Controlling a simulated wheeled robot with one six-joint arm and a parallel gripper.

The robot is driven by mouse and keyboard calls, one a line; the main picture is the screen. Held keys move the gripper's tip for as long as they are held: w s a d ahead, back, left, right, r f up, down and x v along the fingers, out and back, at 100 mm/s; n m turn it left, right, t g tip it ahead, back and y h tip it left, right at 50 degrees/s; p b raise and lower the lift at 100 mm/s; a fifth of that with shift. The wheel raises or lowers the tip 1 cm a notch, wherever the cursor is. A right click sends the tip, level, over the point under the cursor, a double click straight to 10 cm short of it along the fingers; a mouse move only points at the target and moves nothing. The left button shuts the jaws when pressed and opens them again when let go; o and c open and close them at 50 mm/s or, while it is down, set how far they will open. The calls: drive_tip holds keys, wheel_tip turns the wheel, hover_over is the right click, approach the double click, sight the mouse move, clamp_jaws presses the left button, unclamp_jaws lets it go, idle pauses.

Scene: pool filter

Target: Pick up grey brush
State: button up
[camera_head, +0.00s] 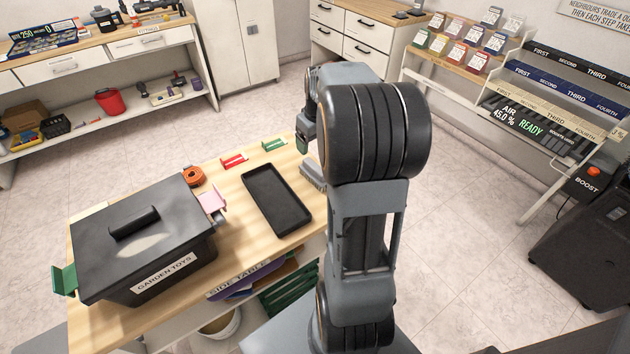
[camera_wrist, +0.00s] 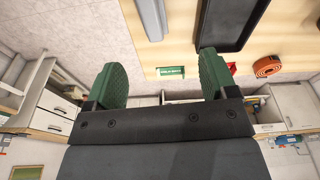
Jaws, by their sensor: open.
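The grey brush (camera_head: 312,176) lies at the right edge of the wooden side table, partly hidden behind my arm in the head view. In the wrist view, part of a long grey piece that looks like the brush (camera_wrist: 152,18) shows at the top edge, beyond my fingers. My gripper (camera_wrist: 163,62) has two green fingers spread wide apart with nothing between them. In the head view, a green fingertip (camera_head: 301,143) shows just left of my arm, above the brush; the rest is hidden.
A black tray (camera_head: 276,200) lies left of the brush. A green holder (camera_head: 273,145), a red holder (camera_head: 234,161) and an orange coil (camera_head: 193,176) line the table's far edge. A lidded black garden toys box (camera_head: 143,240) fills the table's left. Floor right of the table is clear.

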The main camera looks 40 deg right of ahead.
sight(315, 166)
drive_tip(key=f, duration=0.3)
drive_tip(key=w+d+f, duration=0.1)
drive_tip(key=f, duration=0.4)
drive_tip(key=shift+w+d+f, duration=0.15)
drive_tip(key=shift+d+f, duration=0.15)
drive_tip(key=shift+d, duration=0.05)
drive_tip(key=shift+w+a+f, duration=0.1)
drive_tip(key=shift+w+f, duration=0.15)
drive_tip(key=shift+f, duration=1.35)
drive_tip(key=shift+w+f, duration=0.2)
drive_tip(key=shift+f, duration=1.35)
drive_tip(key=shift+c, duration=0.3)
drive_tip(key=c, duration=1)
drive_tip(key=shift+o, duration=0.2)
drive_tip(key=shift+r, duration=0.1)
